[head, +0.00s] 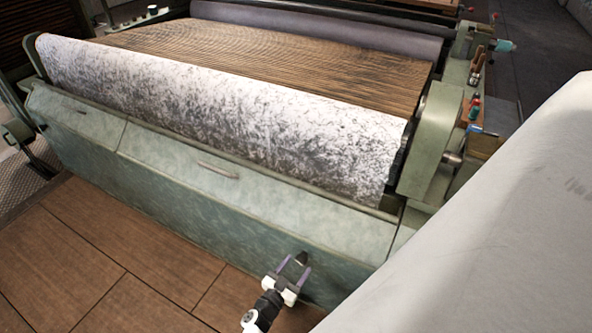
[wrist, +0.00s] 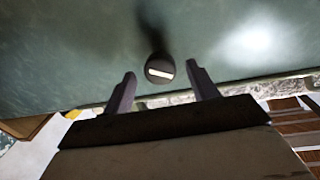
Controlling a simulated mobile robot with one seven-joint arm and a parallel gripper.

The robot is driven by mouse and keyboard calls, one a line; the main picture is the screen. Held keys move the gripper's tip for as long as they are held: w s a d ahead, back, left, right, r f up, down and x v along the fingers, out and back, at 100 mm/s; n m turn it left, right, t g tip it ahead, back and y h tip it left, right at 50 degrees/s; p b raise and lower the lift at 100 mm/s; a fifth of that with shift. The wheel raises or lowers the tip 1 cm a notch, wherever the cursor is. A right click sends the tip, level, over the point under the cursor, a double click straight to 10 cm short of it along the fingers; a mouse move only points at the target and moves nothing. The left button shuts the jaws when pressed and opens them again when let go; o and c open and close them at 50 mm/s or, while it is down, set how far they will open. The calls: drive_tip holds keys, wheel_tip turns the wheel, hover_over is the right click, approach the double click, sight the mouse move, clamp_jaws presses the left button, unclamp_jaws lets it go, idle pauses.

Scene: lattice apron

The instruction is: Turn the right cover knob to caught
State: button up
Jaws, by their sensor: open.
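The cover knob (wrist: 160,68) is a small dark round knob with a pale bar across its face. In the wrist view the bar lies nearly level, tilted slightly down to the right. The knob sits on the green front cover (head: 220,215), and in the head view it shows as a dark spot (head: 301,257) at the cover's lower right. My gripper (head: 295,265) is open, its two purple-grey fingers pointing at the cover. In the wrist view the knob appears between the fingertips, with a gap on both sides. I cannot tell how far the tips are from the cover.
A handle (head: 218,170) is on the cover's upper part. Above it lies a large mottled white roller (head: 220,110), with a green end housing (head: 430,145) at right. A big pale surface fills the lower right. The brown tiled floor (head: 100,260) is clear at left.

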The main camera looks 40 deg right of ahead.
drive_tip(key=shift+w+d, duration=0.1)
drive_tip(key=shift+d, duration=0.2)
drive_tip(key=c, duration=1)
drive_tip(key=shift+m, duration=0.4)
drive_tip(key=m, duration=0.5)
drive_tip(key=m+y+b, duration=0.1)
drive_tip(key=m, duration=0.4)
drive_tip(key=shift+r+t+b, duration=0.1)
drive_tip(key=shift+t+b, duration=0.2)
drive_tip(key=shift+m, duration=0.4)
